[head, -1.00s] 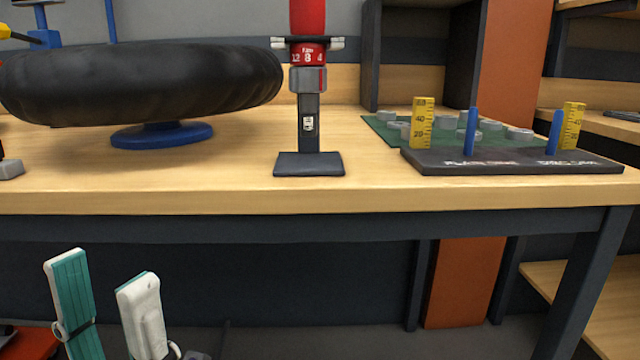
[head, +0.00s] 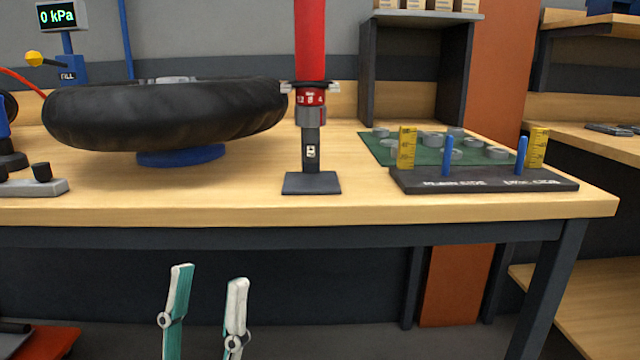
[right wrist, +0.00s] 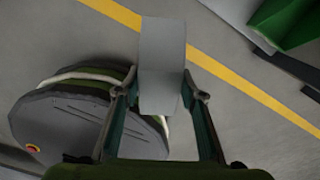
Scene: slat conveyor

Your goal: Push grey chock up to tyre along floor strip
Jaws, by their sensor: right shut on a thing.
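A grey chock (right wrist: 163,55), seen as a plain grey block, is between the fingers of my right gripper (right wrist: 160,88) in the right wrist view. That gripper is shut on it, above or at the grey floor; I cannot tell which. A yellow floor strip (right wrist: 235,75) runs diagonally behind the chock. My left gripper (head: 209,275) is open and empty in front of the bench in the head view. A black tyre (head: 165,115) lies flat on a blue stand (head: 182,156) on the bench. No tyre shows in the right wrist view.
The wooden bench (head: 250,213) holds a red-topped tool (head: 311,120), a dark rack (head: 480,180) with blue pegs, and a gauge reading 0 kPa (head: 57,16). A green object (right wrist: 290,22) stands at upper right in the right wrist view.

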